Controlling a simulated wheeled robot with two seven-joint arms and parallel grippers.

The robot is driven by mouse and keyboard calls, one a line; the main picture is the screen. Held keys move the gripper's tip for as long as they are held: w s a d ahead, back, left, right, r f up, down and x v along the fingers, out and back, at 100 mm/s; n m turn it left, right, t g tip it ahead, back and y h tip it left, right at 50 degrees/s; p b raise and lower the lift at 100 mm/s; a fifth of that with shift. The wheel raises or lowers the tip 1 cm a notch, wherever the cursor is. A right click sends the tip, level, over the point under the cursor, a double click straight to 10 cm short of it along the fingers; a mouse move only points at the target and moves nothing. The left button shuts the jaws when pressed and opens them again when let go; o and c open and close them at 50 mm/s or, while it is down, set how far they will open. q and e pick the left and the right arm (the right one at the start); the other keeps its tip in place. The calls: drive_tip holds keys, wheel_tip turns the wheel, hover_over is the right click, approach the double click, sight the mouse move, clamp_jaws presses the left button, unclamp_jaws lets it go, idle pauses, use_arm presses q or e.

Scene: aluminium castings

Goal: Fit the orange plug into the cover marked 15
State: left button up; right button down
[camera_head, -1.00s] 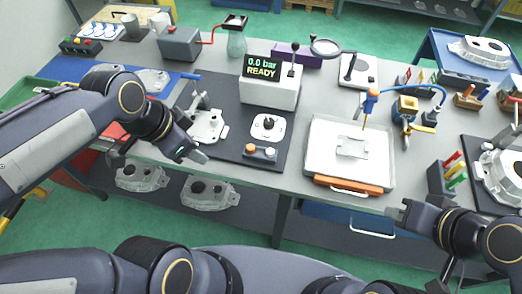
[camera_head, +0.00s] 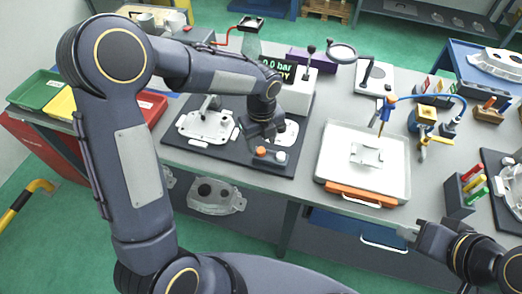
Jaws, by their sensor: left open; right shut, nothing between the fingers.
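A small round orange piece (camera_head: 261,151), which looks like the orange plug, sits at the front of the dark mat (camera_head: 228,165), beside a white one (camera_head: 280,157). A light cover (camera_head: 287,134) lies just behind them, partly hidden by my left gripper. Another light cover (camera_head: 203,128) lies at the mat's left under a clamp. I cannot read the number 15 on either cover. My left gripper (camera_head: 264,139) is open, pointing down, just above and behind the orange piece, apart from it as far as I can tell. My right gripper (camera_head: 406,233) is shut and empty in front of the table edge.
A grey box with a green display (camera_head: 295,92) stands behind the mat, partly behind my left arm. A white tray (camera_head: 336,167) with an orange handle lies to the right. A rack of coloured handles (camera_head: 458,198) stands at the far right. Castings lie on the shelf below.

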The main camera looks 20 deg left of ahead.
sight(261, 150)
use_arm(q)
wheel_tip(261, 150, down, 3)
drive_tip(key=shift+a+f, duration=0.1)
drive_tip(key=shift+c, duration=0.2)
clamp_jaws()
